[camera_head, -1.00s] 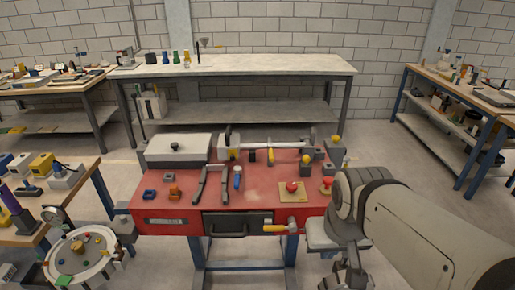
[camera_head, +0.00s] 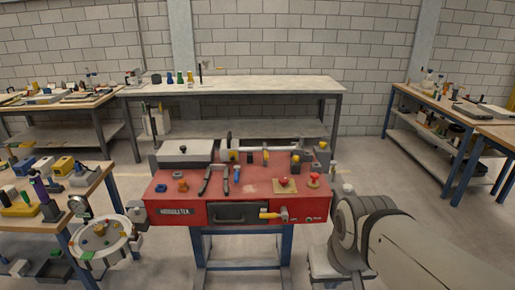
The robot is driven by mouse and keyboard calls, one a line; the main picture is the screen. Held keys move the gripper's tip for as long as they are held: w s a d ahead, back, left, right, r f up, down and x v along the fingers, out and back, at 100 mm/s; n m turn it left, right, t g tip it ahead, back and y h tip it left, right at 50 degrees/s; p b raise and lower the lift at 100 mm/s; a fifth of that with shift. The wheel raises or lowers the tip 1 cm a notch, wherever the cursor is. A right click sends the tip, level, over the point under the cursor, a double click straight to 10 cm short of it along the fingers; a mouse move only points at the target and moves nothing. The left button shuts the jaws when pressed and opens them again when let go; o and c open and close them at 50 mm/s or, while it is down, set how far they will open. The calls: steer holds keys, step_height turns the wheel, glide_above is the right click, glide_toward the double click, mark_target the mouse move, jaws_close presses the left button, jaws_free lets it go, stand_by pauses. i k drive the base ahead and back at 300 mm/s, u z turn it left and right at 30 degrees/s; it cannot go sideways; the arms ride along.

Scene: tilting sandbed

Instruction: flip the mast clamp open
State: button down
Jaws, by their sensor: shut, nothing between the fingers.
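A pale mast-like bar (camera_head: 283,149) lies level along the back of the red bench (camera_head: 212,212). Near its left end is a bracket with a yellow part (camera_head: 234,156) and a dark upright piece. Near its right end are grey blocks with a yellow knob (camera_head: 322,145). These parts are small, and I cannot tell which is the mast clamp or whether it is closed. My arm fills the lower right, right of the bench and apart from it. I cannot make out my gripper.
On the bench are a grey box (camera_head: 185,150), dark levers (camera_head: 208,180), a red button (camera_head: 282,181) and a yellow-handled tool (camera_head: 268,214) at the front. A round tray (camera_head: 103,257) stands front left. A pale table (camera_head: 235,90) is behind. Floor shows between the benches.

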mark_target(265, 149)
steer(key=u, duration=0.4)
steer(key=i, duration=2)
steer(key=z, duration=0.35)
steer(key=k, duration=0.9)
steer(key=z, duration=0.1)
steer(key=i, duration=0.9)
steer(key=u, duration=0.05)
